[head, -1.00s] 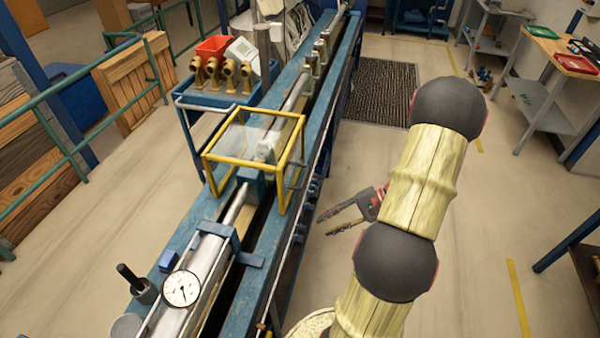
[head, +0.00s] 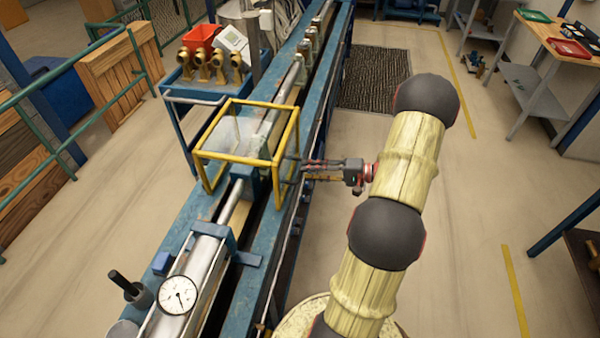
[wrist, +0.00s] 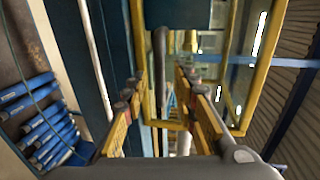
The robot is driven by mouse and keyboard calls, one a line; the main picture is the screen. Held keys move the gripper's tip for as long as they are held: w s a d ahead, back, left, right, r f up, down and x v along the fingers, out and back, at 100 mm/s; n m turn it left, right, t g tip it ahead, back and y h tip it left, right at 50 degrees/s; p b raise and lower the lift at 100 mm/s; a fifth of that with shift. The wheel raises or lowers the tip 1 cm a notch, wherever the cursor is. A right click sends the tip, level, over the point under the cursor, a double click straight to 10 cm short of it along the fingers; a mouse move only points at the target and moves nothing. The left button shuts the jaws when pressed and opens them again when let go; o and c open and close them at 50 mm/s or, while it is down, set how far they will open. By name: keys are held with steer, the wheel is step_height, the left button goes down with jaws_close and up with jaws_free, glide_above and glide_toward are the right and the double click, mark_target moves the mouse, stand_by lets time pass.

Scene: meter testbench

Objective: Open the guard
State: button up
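The guard (head: 243,158) is a yellow-framed box with clear panels. It sits down over the bench's central channel in the head view. Its yellow frame (wrist: 262,65) fills the upper right of the wrist view. A dark upright handle bar (wrist: 159,65) stands on the guard's side facing my arm. My gripper (head: 299,168) reaches in level from the right, with its fingertips at that side. In the wrist view my gripper (wrist: 158,92) is open, with fingers on either side of the handle bar's line. I cannot tell whether they touch it.
The blue bench (head: 203,218) runs away from me, with a dial gauge (head: 178,295) at its near end. A blue trolley (head: 208,92) with brass fittings stands beyond the guard. Several blue-handled items (wrist: 40,120) line the bench side.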

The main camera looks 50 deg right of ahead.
steer(key=shift+x, duration=2)
steer(key=shift+c, duration=0.2)
jaws_close()
